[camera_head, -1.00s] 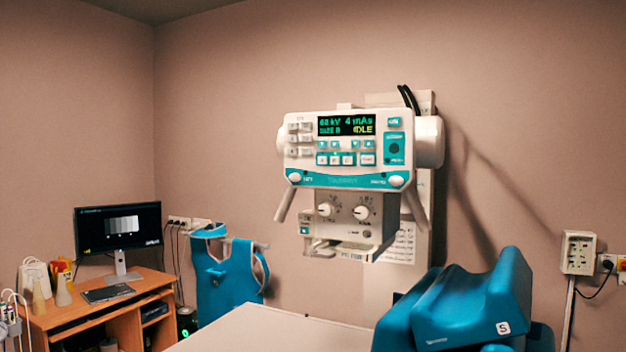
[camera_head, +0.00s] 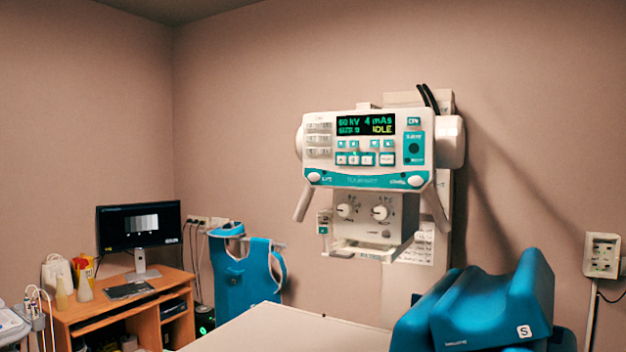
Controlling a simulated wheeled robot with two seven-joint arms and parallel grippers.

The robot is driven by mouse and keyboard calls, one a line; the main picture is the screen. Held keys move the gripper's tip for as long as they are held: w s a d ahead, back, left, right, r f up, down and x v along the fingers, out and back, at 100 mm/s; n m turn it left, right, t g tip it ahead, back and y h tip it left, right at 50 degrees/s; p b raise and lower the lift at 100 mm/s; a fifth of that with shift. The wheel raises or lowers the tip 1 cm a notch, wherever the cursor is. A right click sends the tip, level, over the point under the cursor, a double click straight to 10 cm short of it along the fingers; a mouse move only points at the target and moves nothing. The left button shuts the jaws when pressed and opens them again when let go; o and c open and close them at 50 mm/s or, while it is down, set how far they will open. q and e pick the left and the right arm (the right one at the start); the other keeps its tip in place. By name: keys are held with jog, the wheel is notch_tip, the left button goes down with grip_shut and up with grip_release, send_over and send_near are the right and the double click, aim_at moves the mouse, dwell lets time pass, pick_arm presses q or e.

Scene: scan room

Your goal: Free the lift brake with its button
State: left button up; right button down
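The X-ray tube head's control panel (camera_head: 368,149) hangs on a wall column ahead of me, right of the picture's middle. Its screen (camera_head: 366,125) reads "60 kV 4 mAs" and "IDLE". Small teal and white buttons sit below the screen. A white oval button (camera_head: 314,177) is at the panel's lower left, and another (camera_head: 416,181) at its lower right. Their labels are too small to read surely. A collimator box (camera_head: 372,217) with two knobs hangs below, between two slanted handles. Neither of my grippers is in view.
A pale table top (camera_head: 290,330) lies in front. Blue positioning cushions (camera_head: 490,305) stand at the lower right. A wooden desk (camera_head: 95,315) with a monitor (camera_head: 138,227) is at left. A blue apron (camera_head: 245,275) hangs beside it. A socket box (camera_head: 602,255) is on the right wall.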

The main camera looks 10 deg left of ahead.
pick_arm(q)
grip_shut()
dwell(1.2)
